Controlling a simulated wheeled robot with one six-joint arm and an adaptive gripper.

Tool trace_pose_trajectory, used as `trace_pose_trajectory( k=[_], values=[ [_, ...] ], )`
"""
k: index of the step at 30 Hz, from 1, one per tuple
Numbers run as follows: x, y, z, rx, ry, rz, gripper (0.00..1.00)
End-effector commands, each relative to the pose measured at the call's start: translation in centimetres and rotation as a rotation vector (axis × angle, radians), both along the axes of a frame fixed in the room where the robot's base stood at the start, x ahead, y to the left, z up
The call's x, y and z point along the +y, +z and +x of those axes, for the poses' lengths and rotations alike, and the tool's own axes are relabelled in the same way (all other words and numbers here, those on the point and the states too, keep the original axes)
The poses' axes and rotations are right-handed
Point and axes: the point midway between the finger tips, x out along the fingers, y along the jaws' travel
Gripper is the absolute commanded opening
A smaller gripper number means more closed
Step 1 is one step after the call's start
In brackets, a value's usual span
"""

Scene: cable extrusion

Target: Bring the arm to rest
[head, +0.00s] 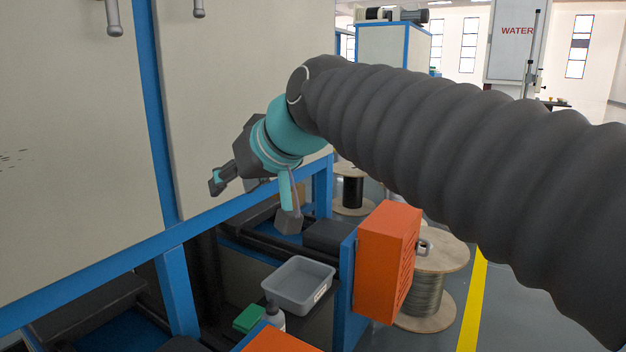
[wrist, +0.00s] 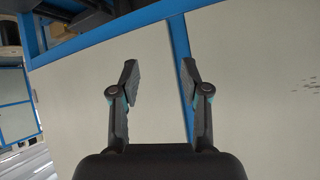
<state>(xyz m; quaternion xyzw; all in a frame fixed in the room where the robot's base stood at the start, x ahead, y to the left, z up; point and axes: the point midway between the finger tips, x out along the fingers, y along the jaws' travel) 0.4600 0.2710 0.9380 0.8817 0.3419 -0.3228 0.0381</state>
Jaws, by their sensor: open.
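My gripper (wrist: 161,83) shows in the wrist view with its two fingers apart and nothing between them. In the head view my gripper (head: 250,202) is at the end of my raised arm, in front of the beige machine panels. One finger points left and the other points down. Behind the fingers in the wrist view is a pale panel (wrist: 90,110) with a blue strip. I cannot tell the exact gap between the fingers and the panel.
A grey bin (head: 299,284) sits on the lower shelf below my gripper, beside a green box (head: 249,318) and a white bottle (head: 274,315). An orange box (head: 386,262) stands right of it. Wooden cable spools (head: 440,262) stand on the floor. Blue frame beams (head: 180,290) border the machine.

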Motion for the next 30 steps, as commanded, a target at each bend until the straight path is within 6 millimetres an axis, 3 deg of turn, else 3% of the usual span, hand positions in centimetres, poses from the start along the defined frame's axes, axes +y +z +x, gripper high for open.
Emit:
trace_pose_trajectory(
  k=[3, 8, 18, 23, 30],
  values=[
    [-4.3, -5.4, -1.3, 0.095, -0.099, -0.065, 0.46],
    [-10.2, -12.2, -4.0, 0.206, -0.228, -0.151, 0.46],
    [-21.9, -24.4, -12.7, 0.373, -0.471, -0.312, 0.46],
    [-25.3, -27.0, -16.0, 0.392, -0.562, -0.325, 0.46],
    [-27.1, -26.0, -16.5, 0.361, -0.64, -0.295, 0.46]
  ],
)
